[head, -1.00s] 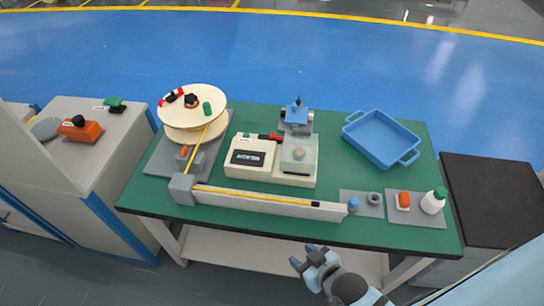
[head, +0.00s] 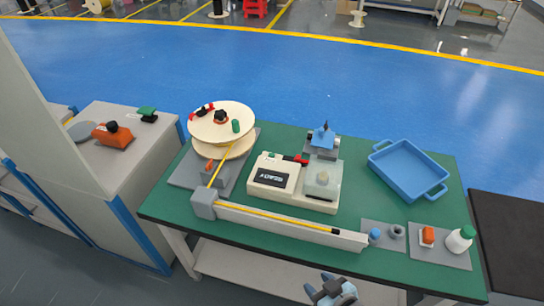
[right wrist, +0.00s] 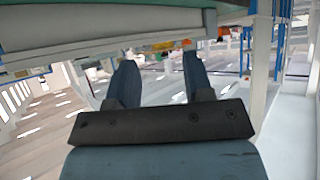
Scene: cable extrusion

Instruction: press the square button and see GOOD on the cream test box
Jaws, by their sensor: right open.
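The cream test box (head: 290,203) stands on the green table, with a dark display (head: 271,179) on its left part. The lettering on the display is too small to read. A clear cover (head: 323,178) sits on its right part, with a round pale thing under it. A square button cannot be made out for certain. A small green mark and a red-and-black piece (head: 296,160) lie along its back edge. My right gripper (head: 322,283) is below the table's front edge, open and empty. Its two fingers also show apart in the right wrist view (right wrist: 160,80). My left gripper is not in view.
A cable spool (head: 221,127) and a long cream trough (head: 290,226) with a yellow cable are on the table (head: 365,214). A side cabinet is at the left.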

